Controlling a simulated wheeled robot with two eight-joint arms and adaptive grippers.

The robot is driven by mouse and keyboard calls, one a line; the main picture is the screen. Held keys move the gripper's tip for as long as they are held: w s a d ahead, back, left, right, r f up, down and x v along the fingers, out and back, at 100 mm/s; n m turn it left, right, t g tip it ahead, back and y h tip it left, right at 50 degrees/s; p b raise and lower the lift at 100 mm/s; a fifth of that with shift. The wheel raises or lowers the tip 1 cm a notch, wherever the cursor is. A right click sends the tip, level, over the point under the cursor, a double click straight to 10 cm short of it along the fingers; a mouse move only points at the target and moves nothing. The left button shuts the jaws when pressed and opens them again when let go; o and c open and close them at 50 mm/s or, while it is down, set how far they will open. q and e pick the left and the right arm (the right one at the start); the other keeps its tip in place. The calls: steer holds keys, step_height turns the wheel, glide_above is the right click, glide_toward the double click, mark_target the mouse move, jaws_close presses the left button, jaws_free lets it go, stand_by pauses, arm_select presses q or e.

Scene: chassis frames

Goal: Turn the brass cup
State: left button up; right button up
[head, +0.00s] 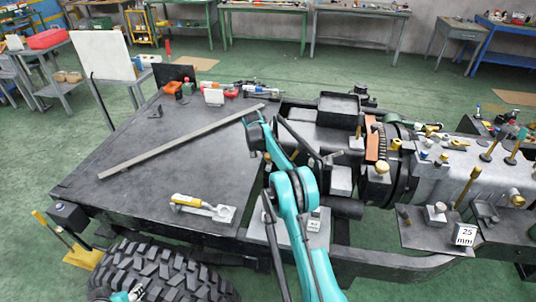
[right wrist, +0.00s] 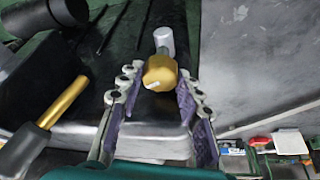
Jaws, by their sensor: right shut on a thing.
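The brass cup (right wrist: 160,73) is a short round brass piece with a pale line on its end face. It sits between the two fingers of my right gripper (right wrist: 158,86) in the right wrist view. A pale grey rounded stub (right wrist: 164,40) shows just beyond it. The right gripper is shut on the cup. In the head view my teal right arm reaches up over the chassis and hides part of it, and the grip on the cup is not clear there. A small teal part of my left arm shows at the bottom left, too little to tell its jaws.
A long grey bar (head: 185,139) and a yellow-handled tool (head: 203,207) lie on the dark flat deck (head: 120,150). A large tyre (head: 165,272) is in front. Brass posts (head: 467,187) stand at right. In the wrist view, a brass-handled black part (right wrist: 62,103) is left of the fingers.

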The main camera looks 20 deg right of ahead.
stand_by(0.3)
steer(key=o, duration=1.2)
steer(key=shift+c, duration=0.2)
steer(key=v, duration=1.2)
